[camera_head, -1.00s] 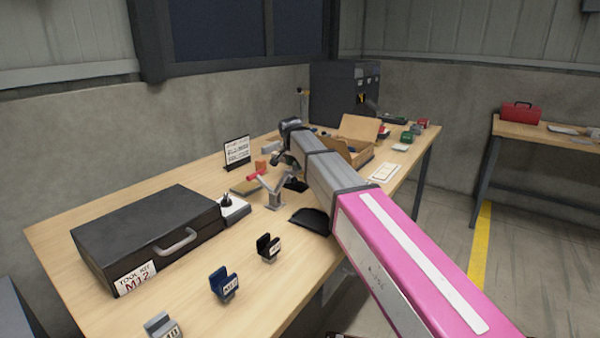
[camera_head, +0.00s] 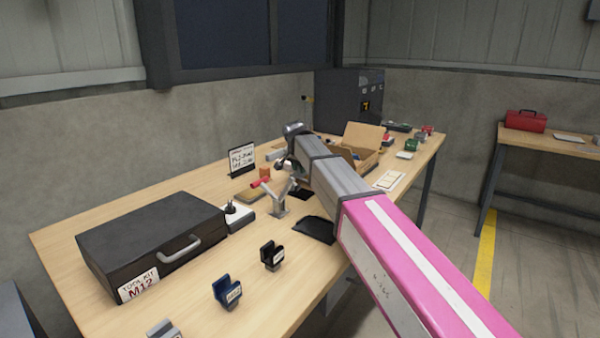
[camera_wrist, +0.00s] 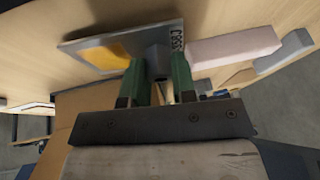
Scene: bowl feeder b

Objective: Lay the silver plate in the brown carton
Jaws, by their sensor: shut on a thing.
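The silver plate (camera_wrist: 163,38) shows at the top of the wrist view, a flat grey piece with dark lettering and a yellow-orange patch. My gripper (camera_wrist: 158,72) has green fingers shut on a dark grey part at the plate, which it holds tilted in this view. In the head view my gripper is mostly hidden by my arm, and I cannot make out the plate there. The open brown carton (camera_head: 368,157) stands on the bench just right of my wrist, its flap raised. Cardboard, seemingly the carton (camera_wrist: 98,108), shows left of my gripper in the wrist view.
A black toolkit case (camera_head: 150,235) lies at the front left. A grey stand (camera_head: 279,208), a sign (camera_head: 241,160) and small holders (camera_head: 228,291) share the bench. A dark cabinet (camera_head: 345,100) stands behind. A pale pink block (camera_wrist: 235,46) lies near the plate.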

